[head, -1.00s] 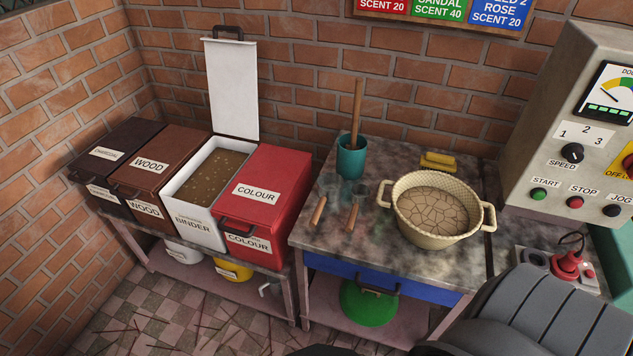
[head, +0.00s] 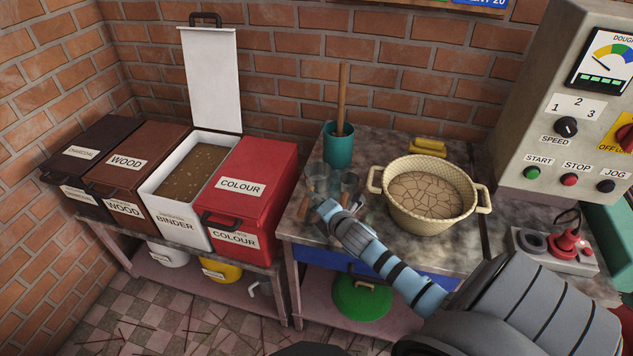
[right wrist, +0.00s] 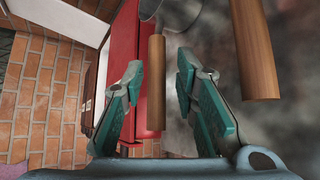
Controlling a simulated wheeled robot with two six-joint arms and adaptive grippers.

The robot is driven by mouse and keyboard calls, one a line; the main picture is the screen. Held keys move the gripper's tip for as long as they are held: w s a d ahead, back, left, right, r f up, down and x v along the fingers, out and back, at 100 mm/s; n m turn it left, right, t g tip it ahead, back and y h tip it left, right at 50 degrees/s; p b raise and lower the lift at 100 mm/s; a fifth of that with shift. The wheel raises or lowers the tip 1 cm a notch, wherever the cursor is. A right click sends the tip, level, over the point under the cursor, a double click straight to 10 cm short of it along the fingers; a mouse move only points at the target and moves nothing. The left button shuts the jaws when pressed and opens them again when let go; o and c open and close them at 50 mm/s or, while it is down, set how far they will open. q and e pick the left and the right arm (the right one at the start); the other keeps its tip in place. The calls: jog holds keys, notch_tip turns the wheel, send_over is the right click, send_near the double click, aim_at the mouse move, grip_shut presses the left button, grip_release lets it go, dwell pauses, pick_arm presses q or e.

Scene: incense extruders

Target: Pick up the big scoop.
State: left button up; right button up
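Two metal scoops with wooden handles lie side by side on the stone-topped table: the left scoop (head: 320,174) and the right scoop (head: 350,182). I cannot tell surely which is the big one. My right gripper (head: 322,207) reaches over their handles and partly hides them. In the right wrist view its two teal fingers (right wrist: 158,75) are apart, with one wooden handle (right wrist: 156,85) between them and gaps on both sides. The other scoop's handle (right wrist: 255,50) lies outside the fingers on the right. My left gripper is not in view.
A cream basin (head: 428,222) stands right of the scoops. A teal cup (head: 338,148) with a wooden stick stands behind them. The red COLOUR bin (head: 250,185) is close on the left, beside the open BINDER bin (head: 178,212). A control panel (head: 560,100) is at right.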

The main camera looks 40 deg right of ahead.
jog(key=x, duration=0.1)
jog(key=b+x, duration=0.1)
jog(key=x, duration=0.3)
jog(key=shift+w+a+f+b, duration=0.1)
jog(key=shift+w+a+b, duration=0.1)
jog(key=shift+a+b, duration=0.1)
jog(key=shift+w+d+f, duration=0.1)
jog(key=shift+w+d, duration=0.05)
jog(key=shift+w, duration=0.2)
jog(key=shift+s, duration=0.1)
grip_shut()
notch_tip(320, 180, up, 11)
jog(key=p, duration=0.3)
jog(key=shift+f+p, duration=0.15)
jog(key=shift+p, duration=0.15)
notch_tip(320, 180, up, 10)
jog(key=p, duration=0.1)
jog(key=shift+f, duration=0.2)
